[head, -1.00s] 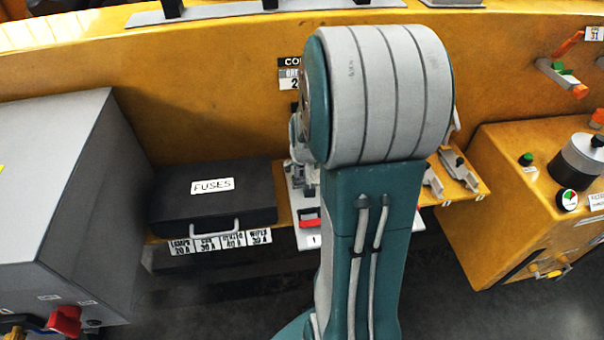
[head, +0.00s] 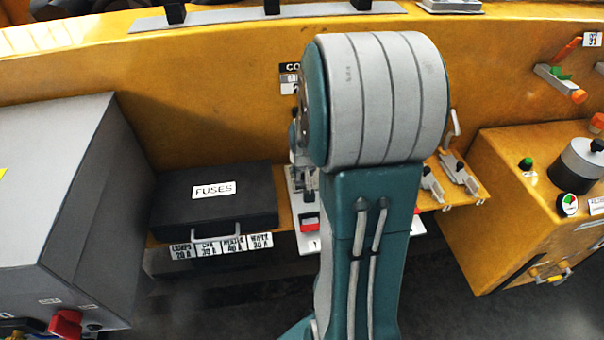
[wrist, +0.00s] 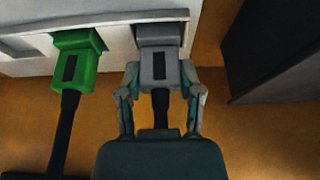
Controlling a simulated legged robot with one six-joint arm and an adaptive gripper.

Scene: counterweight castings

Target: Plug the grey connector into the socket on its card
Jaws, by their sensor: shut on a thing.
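The grey connector (wrist: 158,64) is between the two fingers of my gripper (wrist: 160,78) in the wrist view, and the gripper is shut on it. Its front end is up against the white card (wrist: 20,62), in line with a socket opening. I cannot tell how deep it sits. A dark cable trails from its back toward my wrist. In the head view, my arm hides the connector and most of the card (head: 308,242); only the card's left part with a red piece shows clearly.
A green connector (wrist: 78,62) with a black cable is at the card, left of the grey one. A dark box wall (wrist: 275,50) stands at right in the wrist view. In the head view, a black FUSES case (head: 213,205) lies left and an orange cabinet (head: 510,180) stands right.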

